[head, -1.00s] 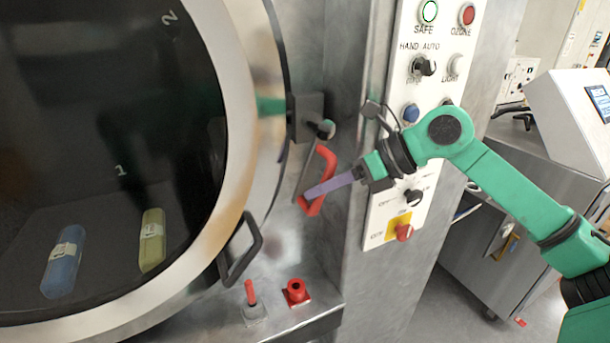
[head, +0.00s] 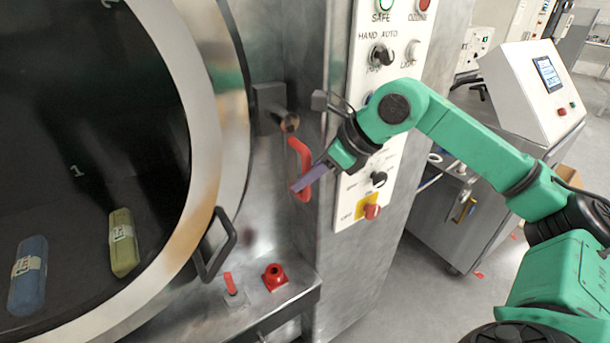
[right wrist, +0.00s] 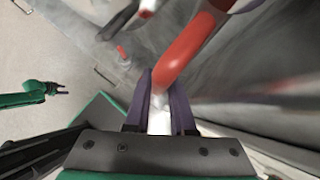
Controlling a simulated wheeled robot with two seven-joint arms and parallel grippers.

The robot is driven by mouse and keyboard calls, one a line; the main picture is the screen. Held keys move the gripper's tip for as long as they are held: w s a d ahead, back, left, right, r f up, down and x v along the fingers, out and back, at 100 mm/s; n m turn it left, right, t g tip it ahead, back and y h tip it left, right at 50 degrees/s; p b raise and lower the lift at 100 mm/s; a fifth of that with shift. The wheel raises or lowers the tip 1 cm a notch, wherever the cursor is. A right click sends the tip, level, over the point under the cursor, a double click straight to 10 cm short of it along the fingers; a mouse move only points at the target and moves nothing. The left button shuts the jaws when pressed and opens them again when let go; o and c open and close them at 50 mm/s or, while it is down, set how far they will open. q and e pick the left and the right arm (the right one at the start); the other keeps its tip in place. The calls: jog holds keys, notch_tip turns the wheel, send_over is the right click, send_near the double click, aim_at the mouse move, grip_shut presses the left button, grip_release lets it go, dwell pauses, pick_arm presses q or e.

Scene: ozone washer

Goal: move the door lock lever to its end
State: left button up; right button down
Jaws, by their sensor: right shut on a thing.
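The red door lock lever (head: 304,156) hangs down and slightly right from its dark pivot block (head: 270,108) beside the round door. My right gripper (head: 302,184) reaches it from the right, its purple fingers shut on the lever's lower part. In the right wrist view the red lever (right wrist: 188,48) runs down between the two fingers (right wrist: 160,100); its gripped end is partly hidden. My left gripper (right wrist: 62,89) shows small at the left of the right wrist view, empty, with its fingers apart. It is outside the head view.
The control panel (head: 352,190) with knobs and buttons stands close behind my right gripper. The door handle (head: 217,245) sticks out at lower left. A small red lever (head: 230,284) and a red fitting (head: 275,277) stand on the ledge below.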

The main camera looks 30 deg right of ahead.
jog(key=shift+r, duration=0.1)
jog(key=c, duration=0.8)
grip_release()
jog(key=shift+d, duration=0.15)
jog(key=shift+o, duration=0.2)
jog(key=b+v, duration=0.1)
jog(key=v, duration=1.3)
jog(key=shift+s+r, duration=0.15)
jog(key=shift+r, duration=0.05)
jog(key=shift+d, duration=0.1)
